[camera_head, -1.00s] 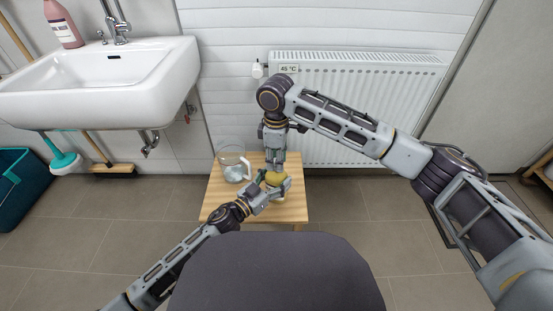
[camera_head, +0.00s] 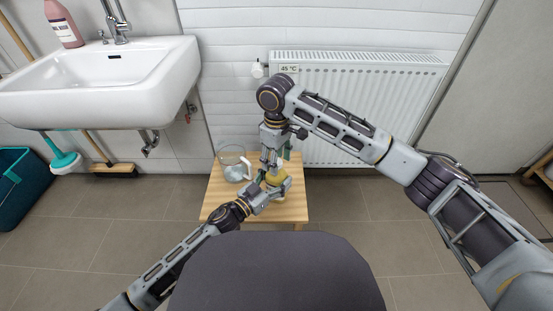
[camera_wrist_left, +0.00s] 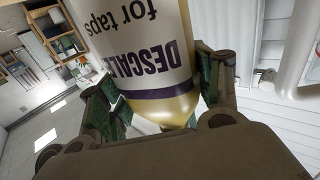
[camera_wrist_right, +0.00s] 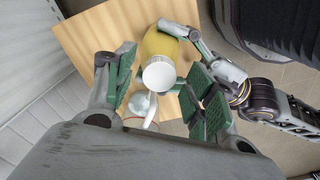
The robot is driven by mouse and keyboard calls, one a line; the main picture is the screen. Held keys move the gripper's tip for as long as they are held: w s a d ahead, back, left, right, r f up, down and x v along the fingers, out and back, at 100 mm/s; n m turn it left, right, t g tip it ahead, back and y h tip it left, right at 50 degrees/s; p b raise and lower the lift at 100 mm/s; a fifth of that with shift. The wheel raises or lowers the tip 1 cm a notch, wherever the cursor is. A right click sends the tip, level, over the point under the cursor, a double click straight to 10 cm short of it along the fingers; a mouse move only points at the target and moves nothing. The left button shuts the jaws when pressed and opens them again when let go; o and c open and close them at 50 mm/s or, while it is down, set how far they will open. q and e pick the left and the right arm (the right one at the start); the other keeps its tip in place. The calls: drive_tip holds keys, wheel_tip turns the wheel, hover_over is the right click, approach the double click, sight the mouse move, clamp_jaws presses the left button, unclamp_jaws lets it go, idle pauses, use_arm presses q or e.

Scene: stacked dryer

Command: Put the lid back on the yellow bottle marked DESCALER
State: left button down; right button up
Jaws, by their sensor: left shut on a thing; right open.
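The yellow bottle marked DESCALER (camera_head: 274,180) stands on the small wooden table (camera_head: 293,212). Its label fills much of the left wrist view (camera_wrist_left: 150,62). My left gripper (camera_head: 268,184) is shut on the bottle's body, one finger on each side. A round white lid (camera_wrist_right: 158,75) shows at the bottle's top in the right wrist view; I cannot tell how tightly it sits. My right gripper (camera_wrist_right: 160,90) is open just above the bottle, its fingers spread on either side of the lid and apart from it.
A clear glass jug (camera_head: 235,167) stands on the table just left of the bottle, close to both grippers. A radiator (camera_head: 350,90) is on the wall behind. A sink (camera_head: 100,80) is at the left. The table's front right part is clear.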

wheel_tip(320, 180, up, 12)
idle(1.0)
use_arm(q)
drive_tip(key=shift+c, duration=1.1)
unclamp_jaws()
drive_tip(key=shift+s+a, duration=0.1)
drive_tip(key=shift+s, duration=0.05)
drive_tip(key=v, duration=1.1)
drive_tip(key=shift+s+a, duration=0.2)
drive_tip(key=shift+a, duration=0.05)
